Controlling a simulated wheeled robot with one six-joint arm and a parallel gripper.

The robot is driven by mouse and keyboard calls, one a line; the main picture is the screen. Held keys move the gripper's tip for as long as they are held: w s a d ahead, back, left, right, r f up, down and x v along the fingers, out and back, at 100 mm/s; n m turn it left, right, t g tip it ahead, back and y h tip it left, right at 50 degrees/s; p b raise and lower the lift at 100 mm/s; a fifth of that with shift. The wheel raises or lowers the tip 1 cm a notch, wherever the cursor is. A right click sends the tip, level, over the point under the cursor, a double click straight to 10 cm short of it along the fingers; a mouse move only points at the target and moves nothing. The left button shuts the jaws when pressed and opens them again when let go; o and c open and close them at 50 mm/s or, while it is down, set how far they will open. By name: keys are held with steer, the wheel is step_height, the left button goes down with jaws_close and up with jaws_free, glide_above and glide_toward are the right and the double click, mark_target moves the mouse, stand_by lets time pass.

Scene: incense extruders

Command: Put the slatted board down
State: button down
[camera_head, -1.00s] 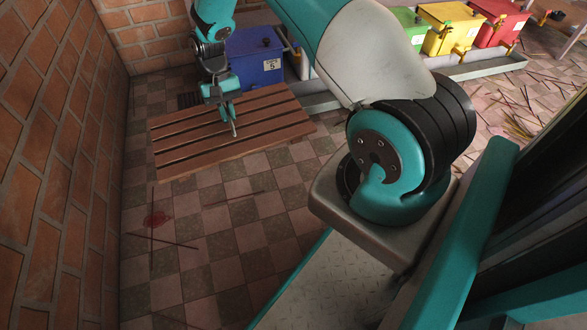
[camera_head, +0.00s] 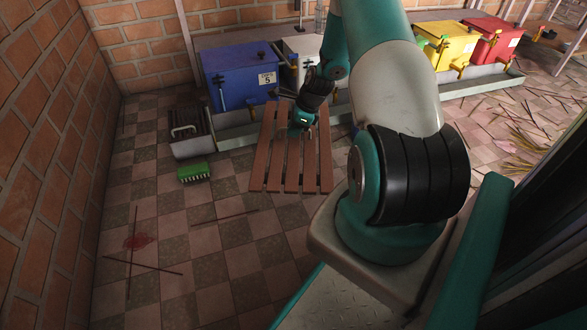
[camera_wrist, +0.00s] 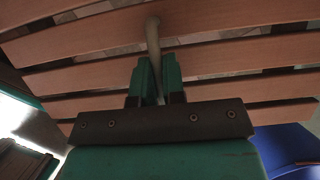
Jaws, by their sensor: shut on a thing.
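The slatted board (camera_head: 292,178) is brown, with several parallel slats and gaps between them. In the head view it shows below the blue box, its slats running up and down the picture. My gripper (camera_head: 300,134) is over its upper middle part. In the wrist view the slats (camera_wrist: 90,80) fill most of the picture. There the gripper's fingers (camera_wrist: 154,82) are shut on a pale rod-like handle at the board's middle. I cannot tell whether the board touches the floor. Part of it is hidden behind my gripper.
A green brush (camera_head: 194,172) lies on the tiles left of the board. A brick wall (camera_head: 40,150) bounds the left. Yellow (camera_head: 452,46) and red (camera_head: 492,42) boxes stand farther right.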

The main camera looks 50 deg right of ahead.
step_height(320, 180, down, 20)
steer(key=b, duration=1.2)
steer(key=shift+r, duration=0.35)
steer(key=c, duration=1.2)
jaws_free()
